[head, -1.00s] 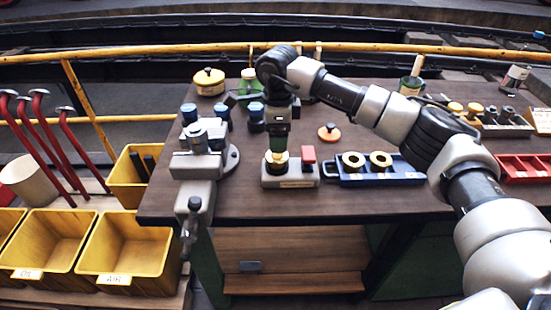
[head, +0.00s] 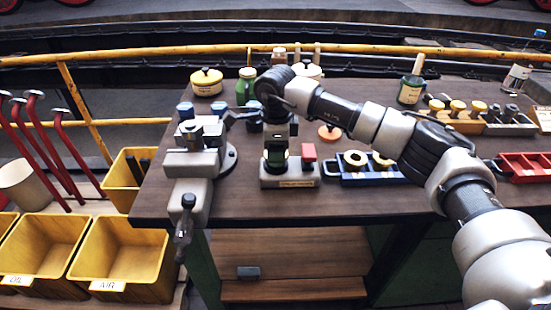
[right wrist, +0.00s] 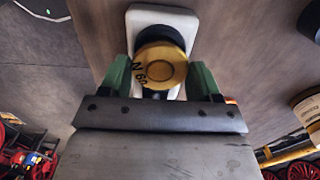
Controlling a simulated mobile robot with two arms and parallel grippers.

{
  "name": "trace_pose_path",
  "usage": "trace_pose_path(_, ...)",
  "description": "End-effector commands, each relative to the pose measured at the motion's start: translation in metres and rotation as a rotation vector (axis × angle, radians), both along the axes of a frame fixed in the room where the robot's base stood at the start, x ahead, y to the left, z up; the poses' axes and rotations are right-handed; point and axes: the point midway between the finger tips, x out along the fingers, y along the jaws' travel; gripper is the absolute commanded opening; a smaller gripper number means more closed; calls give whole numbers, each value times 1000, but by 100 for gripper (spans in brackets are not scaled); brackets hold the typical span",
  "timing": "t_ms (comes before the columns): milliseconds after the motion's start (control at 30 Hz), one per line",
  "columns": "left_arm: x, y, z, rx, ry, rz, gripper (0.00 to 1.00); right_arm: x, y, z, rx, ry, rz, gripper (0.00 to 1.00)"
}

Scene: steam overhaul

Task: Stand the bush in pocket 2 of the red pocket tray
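My right gripper (head: 277,165) points down over a small pale-grey fixture (head: 306,181) with a red block on the bench. In the right wrist view its green fingers (right wrist: 160,78) stand on either side of a round yellow-topped piece (right wrist: 160,66) marked with "N" and digits. That piece sits above a black ring on the fixture's pale base (right wrist: 160,15). The fingers look very close to its sides; I cannot tell whether they touch it, nor whether it is the bush. The red pocket tray (head: 525,172) is at the bench's right; its pocket numbers are unreadable. My left gripper is out of view.
A blue tray (head: 375,179) with yellow rings lies just right of the fixture. A grey vise (head: 195,165) stands to its left. An orange knobbed disc (head: 329,133) lies behind. Yellow bins (head: 120,262) stand beyond the left edge. My right arm passes above the bench's right part.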

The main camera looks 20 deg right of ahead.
Motion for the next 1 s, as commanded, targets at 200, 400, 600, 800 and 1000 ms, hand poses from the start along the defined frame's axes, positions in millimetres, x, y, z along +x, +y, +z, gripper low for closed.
trace_pose_path(200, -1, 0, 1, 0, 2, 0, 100, 0, 0, 2, 1, -1, 0, 29)
trace_pose_path(400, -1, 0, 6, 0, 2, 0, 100, 0, 0, 12, 0, -2, 0, 29)
trace_pose_path(600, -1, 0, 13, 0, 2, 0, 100, 0, 0, 23, 1, -1, 0, 29)
trace_pose_path(800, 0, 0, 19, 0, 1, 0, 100, 0, 0, 36, 1, -2, 0, 29)
trace_pose_path(1000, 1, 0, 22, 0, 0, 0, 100, 0, 0, 42, 2, -2, 0, 29)
